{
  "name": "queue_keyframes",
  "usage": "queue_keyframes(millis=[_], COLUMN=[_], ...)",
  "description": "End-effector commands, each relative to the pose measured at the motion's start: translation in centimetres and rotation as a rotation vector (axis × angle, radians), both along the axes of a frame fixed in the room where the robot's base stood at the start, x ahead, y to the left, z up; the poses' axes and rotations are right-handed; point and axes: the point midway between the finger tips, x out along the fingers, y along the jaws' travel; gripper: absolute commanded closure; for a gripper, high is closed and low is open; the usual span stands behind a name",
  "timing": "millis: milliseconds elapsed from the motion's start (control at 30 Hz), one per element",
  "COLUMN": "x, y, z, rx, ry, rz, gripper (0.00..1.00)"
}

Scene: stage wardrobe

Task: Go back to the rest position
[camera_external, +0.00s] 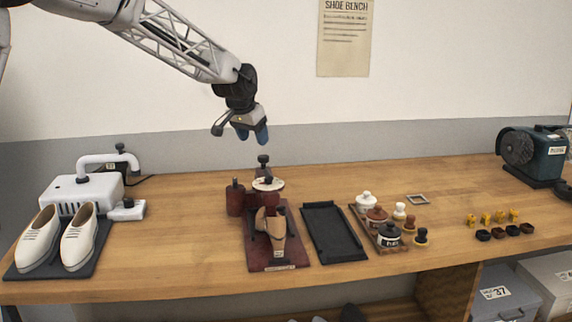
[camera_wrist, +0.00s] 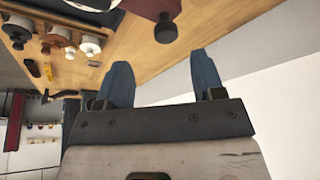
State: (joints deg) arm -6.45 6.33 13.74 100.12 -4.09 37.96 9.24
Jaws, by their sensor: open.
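My gripper (camera_external: 251,134) hangs in the air above the back part of the wooden bench (camera_external: 180,235), over the red stand with the wooden shoe last (camera_external: 277,228). In the wrist view my gripper (camera_wrist: 160,82) shows two blue fingers spread apart with nothing between them. A dark round knob (camera_wrist: 166,30) on a red part shows just beyond the fingers. My gripper touches nothing in either view.
White shoes (camera_external: 78,238) stand on a dark mat at the left, by a white machine (camera_external: 85,189). A black tray (camera_external: 333,232), lidded pots (camera_external: 388,236) and small yellow pieces (camera_external: 486,218) lie rightward. A green machine (camera_external: 528,152) stands far right.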

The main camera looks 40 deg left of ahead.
Motion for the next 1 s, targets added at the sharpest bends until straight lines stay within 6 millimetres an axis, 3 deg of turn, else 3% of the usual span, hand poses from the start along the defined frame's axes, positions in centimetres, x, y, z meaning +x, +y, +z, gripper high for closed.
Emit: queue_keyframes(millis=[167,533,1000], x=[-3.7,-14.3,-28.1], y=[-1.1,-3.8,-6.4], z=[1.9,5.1,6.5], rx=[-0.002,-0.005,-0.008], ry=[0.007,0.038,0.078], rz=[-0.002,-0.010,-0.015], gripper=[0.38,0.38,0.38])
